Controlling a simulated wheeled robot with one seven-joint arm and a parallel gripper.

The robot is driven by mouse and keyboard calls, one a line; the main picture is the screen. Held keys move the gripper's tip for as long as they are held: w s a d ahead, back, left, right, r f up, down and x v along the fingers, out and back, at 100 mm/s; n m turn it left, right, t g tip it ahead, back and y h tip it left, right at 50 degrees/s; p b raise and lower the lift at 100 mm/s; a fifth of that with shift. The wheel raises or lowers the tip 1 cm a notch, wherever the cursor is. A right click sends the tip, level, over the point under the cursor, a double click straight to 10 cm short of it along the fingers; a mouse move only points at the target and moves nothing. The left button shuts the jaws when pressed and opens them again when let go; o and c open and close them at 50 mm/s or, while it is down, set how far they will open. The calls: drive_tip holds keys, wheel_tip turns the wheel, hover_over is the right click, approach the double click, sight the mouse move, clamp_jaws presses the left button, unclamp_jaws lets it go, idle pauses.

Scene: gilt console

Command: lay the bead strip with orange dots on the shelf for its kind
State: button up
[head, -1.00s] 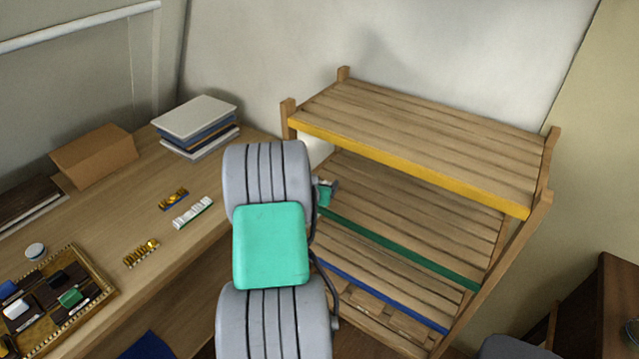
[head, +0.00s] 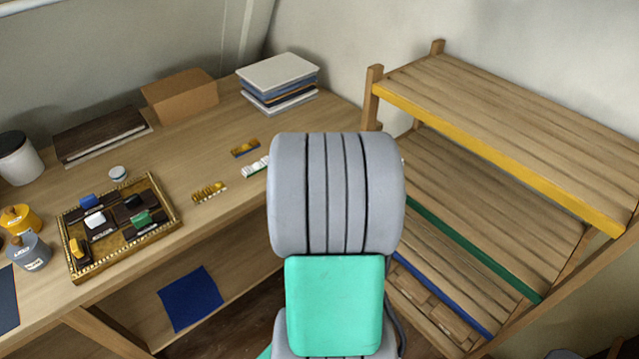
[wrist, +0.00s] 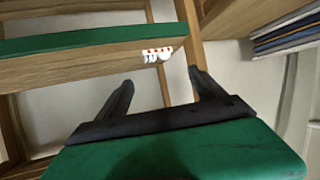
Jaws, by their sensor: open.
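A white bead strip with orange-red dots (wrist: 158,54) shows in the wrist view at the end of the green-edged shelf (wrist: 80,40), close to a wooden post. I cannot tell how it rests there. My gripper (wrist: 161,80) is open, its two dark fingers apart, with the strip just beyond the fingertips and clear of them. In the head view my arm hides the gripper and this strip. The shelf rack there has a yellow-edged top board (head: 500,150), a green-edged board (head: 475,245) and a blue-edged board (head: 440,292).
A compartment tray (head: 165,215), a box (head: 180,95) and stacked books (head: 278,80) stand there too.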

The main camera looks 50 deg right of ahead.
drive_tip(key=w+a+r+n+t+y, duration=0.3)
drive_tip(key=w+a+n+y, duration=0.2)
drive_tip(key=w+a, duration=1)
drive_tip(key=s+a+r+n+y, duration=0.1)
drive_tip(key=s+a+n+y, duration=0.1)
drive_tip(key=a, duration=0.8)
drive_tip(key=s+a+r+n+y, duration=0.1)
drive_tip(key=a+n, duration=0.4)
drive_tip(key=a, duration=0.5)
drive_tip(key=s+a+r+n+g+y, duration=0.1)
drive_tip(key=s+a+r+n+y, duration=0.1)
drive_tip(key=a, duration=0.8)
drive_tip(key=s+n+y, duration=0.1)
drive_tip(key=n+y, duration=0.1)
drive_tip(key=shift+s+a+y, duration=0.3)
drive_tip(key=shift+s+a, duration=0.05)
drive_tip(key=shift+a, duration=0.05)
